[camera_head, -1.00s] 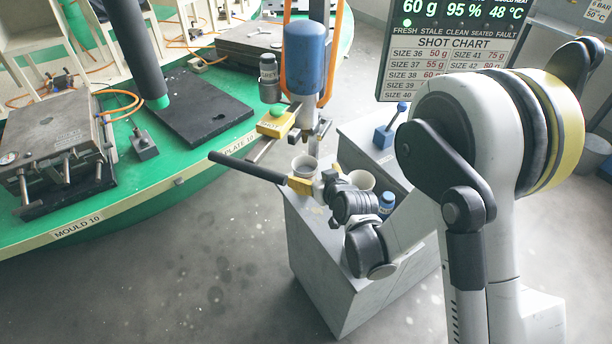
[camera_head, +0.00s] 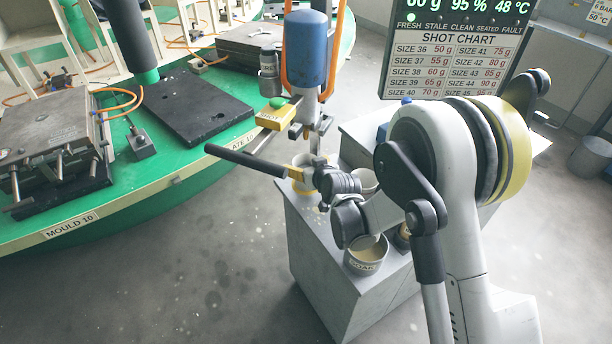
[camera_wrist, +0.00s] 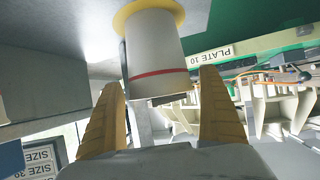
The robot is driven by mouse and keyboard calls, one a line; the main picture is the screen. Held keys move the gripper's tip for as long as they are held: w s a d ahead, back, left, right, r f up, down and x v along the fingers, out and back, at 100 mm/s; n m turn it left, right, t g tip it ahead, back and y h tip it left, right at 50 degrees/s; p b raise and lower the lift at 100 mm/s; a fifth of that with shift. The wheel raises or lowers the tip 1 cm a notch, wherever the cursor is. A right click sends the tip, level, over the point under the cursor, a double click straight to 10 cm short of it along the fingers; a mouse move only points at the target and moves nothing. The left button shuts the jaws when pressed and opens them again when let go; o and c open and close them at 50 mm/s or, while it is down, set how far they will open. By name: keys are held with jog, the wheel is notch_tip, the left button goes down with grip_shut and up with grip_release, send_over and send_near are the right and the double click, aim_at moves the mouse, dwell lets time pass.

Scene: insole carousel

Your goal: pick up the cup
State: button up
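The cup is white with a red band; it fills the upper middle of the wrist view (camera_wrist: 157,50), which looks upside down. Its far end meets a yellow ring (camera_wrist: 128,16). In the head view the cup (camera_head: 303,160) is partly hidden at the grey stand, below the blue dispenser (camera_head: 306,50). My gripper (camera_wrist: 160,78) is open, its two yellow fingers apart with the cup beyond and between them. I see no finger touching the cup. In the head view my gripper (camera_head: 298,175) is at the cup, its fingers partly hidden.
A grey stand (camera_head: 315,260) bears a second pale cup (camera_head: 365,180) and a SOAK pot (camera_head: 366,256) close to my wrist. The green carousel (camera_head: 150,180) lies to the left. Open floor lies in front.

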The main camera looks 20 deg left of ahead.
jog(key=c, duration=0.7)
jog(key=shift+r, duration=0.15)
